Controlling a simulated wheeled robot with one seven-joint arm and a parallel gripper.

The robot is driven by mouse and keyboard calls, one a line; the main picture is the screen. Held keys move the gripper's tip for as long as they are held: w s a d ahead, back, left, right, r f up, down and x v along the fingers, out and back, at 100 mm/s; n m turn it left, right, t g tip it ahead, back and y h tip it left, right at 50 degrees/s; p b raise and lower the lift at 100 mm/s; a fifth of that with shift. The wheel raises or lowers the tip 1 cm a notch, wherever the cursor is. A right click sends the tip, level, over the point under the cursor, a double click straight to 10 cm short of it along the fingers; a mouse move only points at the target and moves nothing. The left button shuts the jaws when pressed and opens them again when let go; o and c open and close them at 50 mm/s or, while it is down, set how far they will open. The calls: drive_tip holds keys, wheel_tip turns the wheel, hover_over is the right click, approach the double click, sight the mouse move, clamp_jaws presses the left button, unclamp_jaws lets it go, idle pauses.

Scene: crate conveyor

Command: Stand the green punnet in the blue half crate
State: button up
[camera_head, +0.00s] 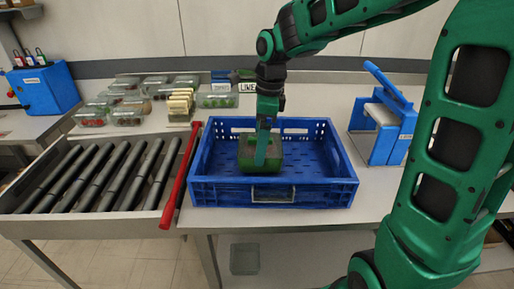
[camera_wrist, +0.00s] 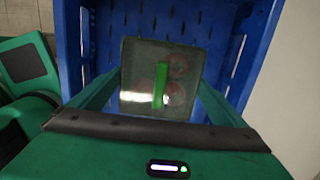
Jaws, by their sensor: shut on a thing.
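The blue half crate (camera_head: 217,193) stands on the table in front of me, and its floor around the punnet looks bare. The green punnet (camera_head: 275,153), a clear box with a green strip and reddish round contents, is inside the crate's outline near the front wall. My gripper (camera_head: 263,150) points down into the crate and is shut on the punnet. In the wrist view the punnet (camera_wrist: 135,65) sits between the fingers, with the blue crate (camera_wrist: 70,45) around it. I cannot tell whether its base touches the crate floor.
A red bar (camera_head: 180,178) lies between the crate and the roller conveyor (camera_head: 95,178) on the left. Several clear punnets (camera_head: 128,115) stand at the back left. A blue device (camera_head: 384,125) stands right of the crate. A blue box (camera_head: 45,88) is far left.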

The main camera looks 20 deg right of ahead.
drive_tip(key=shift+f, duration=1.15)
drive_tip(key=shift+f, duration=0.1)
drive_tip(key=o, duration=0.9)
drive_tip(key=r, duration=0.4)
drive_tip(key=d+r, duration=0.1)
drive_tip(key=r, duration=0.7)
drive_tip(key=shift+s+d, duration=0.15)
drive_tip(key=shift+s, duration=0.1)
drive_tip(key=shift+s, duration=0.1)
